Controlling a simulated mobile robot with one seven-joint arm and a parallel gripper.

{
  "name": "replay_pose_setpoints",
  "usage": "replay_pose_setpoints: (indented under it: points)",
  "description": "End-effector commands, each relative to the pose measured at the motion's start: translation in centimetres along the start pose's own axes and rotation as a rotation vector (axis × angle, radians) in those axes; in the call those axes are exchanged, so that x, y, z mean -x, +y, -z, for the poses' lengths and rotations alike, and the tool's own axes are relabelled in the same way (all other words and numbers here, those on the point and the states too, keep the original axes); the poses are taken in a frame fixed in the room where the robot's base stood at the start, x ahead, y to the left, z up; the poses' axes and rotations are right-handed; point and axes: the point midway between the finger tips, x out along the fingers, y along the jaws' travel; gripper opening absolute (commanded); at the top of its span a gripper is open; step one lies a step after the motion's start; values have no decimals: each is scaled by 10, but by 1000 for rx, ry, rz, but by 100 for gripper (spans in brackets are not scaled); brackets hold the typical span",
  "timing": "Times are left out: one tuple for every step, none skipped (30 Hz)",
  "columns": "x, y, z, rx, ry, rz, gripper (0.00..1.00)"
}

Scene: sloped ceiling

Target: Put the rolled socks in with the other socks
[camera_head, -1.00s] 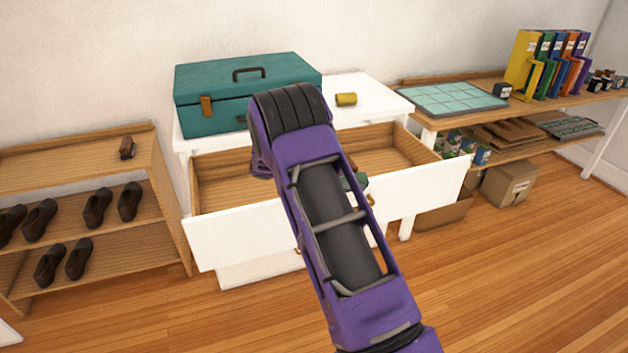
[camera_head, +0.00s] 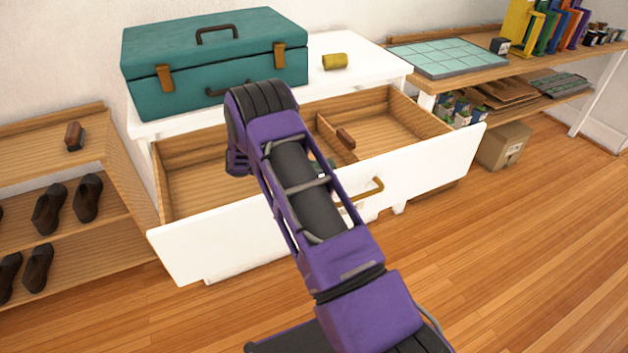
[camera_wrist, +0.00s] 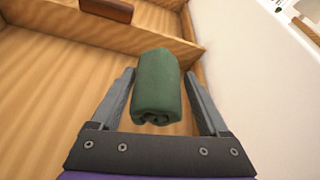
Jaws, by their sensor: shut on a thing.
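A dark green roll, which looks like the rolled socks (camera_wrist: 157,88), sits between the fingers of my gripper (camera_wrist: 159,76) in the wrist view. My gripper is shut on it. The roll is above the wooden floor of an open drawer, near a low divider and the inner face of the white drawer front. In the head view, the white-fronted drawer (camera_head: 225,246) is pulled out, and my arm hides my gripper and part of the drawer's inside. A wooden divider (camera_head: 333,137) splits the drawer. I cannot make out other socks in it.
A brown item (camera_head: 346,138) lies beside the divider. A teal case (camera_head: 215,65) and a yellow roll (camera_head: 335,62) are on the white dresser top (camera_head: 365,65). A shoe rack (camera_head: 125,190) stands left, and a loaded shelf (camera_head: 480,75) right. The floor in front is clear.

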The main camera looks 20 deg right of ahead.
Motion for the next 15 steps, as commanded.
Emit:
replay_pose_setpoints:
  points:
    - [-5,2,10,1,0,2,25]
    - [-7,3,14,1,0,2,25]
    - [-8,5,18,0,0,2,25]
    - [-9,6,20,-1,0,1,25]
    - [-10,6,22,-1,0,1,25]
    - [-10,7,24,-1,0,0,25]
    - [-11,7,26,-1,0,0,25]
    - [-12,8,28,0,0,1,25]
    - [-13,8,31,0,0,1,25]
    - [-15,9,35,0,0,1,25]
    - [-17,10,39,1,0,2,25]
    - [-19,12,45,1,0,2,25]
    - [-21,13,49,0,0,2,25]
    - [-22,14,53,0,0,2,25]
    - [-24,15,56,0,0,1,25]
